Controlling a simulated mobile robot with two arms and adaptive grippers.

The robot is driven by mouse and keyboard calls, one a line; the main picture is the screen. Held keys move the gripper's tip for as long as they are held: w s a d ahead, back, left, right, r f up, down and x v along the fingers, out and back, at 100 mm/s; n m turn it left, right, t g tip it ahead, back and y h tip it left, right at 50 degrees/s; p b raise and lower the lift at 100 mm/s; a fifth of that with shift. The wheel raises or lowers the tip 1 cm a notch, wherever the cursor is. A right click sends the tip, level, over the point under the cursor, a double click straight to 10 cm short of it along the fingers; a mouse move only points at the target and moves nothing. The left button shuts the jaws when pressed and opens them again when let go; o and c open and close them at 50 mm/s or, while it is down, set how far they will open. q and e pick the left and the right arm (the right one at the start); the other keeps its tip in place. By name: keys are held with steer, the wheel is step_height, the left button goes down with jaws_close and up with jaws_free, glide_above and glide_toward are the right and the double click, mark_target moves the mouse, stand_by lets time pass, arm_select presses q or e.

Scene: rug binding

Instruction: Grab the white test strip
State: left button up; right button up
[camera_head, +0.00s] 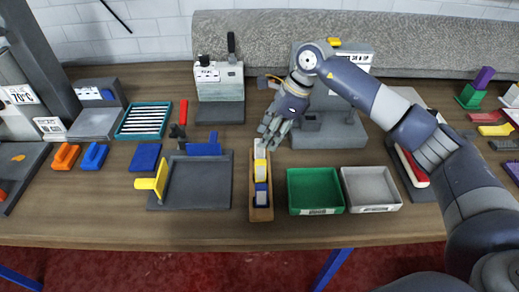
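A narrow wooden tray (252,190) stands at the middle of the table and holds white, yellow and blue pieces in a row. A white piece (259,148) lies at its far end; I cannot tell for sure that this is the test strip. A teal rack (122,132) to the left holds several thin white strips (145,120). My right gripper (269,138) points down beside the far end of the wooden tray, close to the white piece. Its fingers look apart, with nothing seen between them; contact cannot be told. My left gripper is out of view.
A green bin (292,193) and a white bin (398,203) stand right of the tray. A dark grey fixture (205,190) with yellow and blue handles is on its left. Grey devices (219,92) stand behind. The table's front strip is clear.

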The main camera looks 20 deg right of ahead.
mark_target(260, 152)
steer(key=p+x, duration=0.1)
steer(key=x, duration=0.1)
steer(key=p+x, duration=0.1)
steer(key=x, duration=0.1)
steer(key=shift+w+a+f, duration=0.1)
steer(key=shift+a+f, duration=0.15)
steer(key=shift+a, duration=0.2)
steer(key=shift+a+f, duration=0.1)
steer(key=shift+f, duration=0.35)
steer(key=shift+c, duration=0.2)
jaws_close()
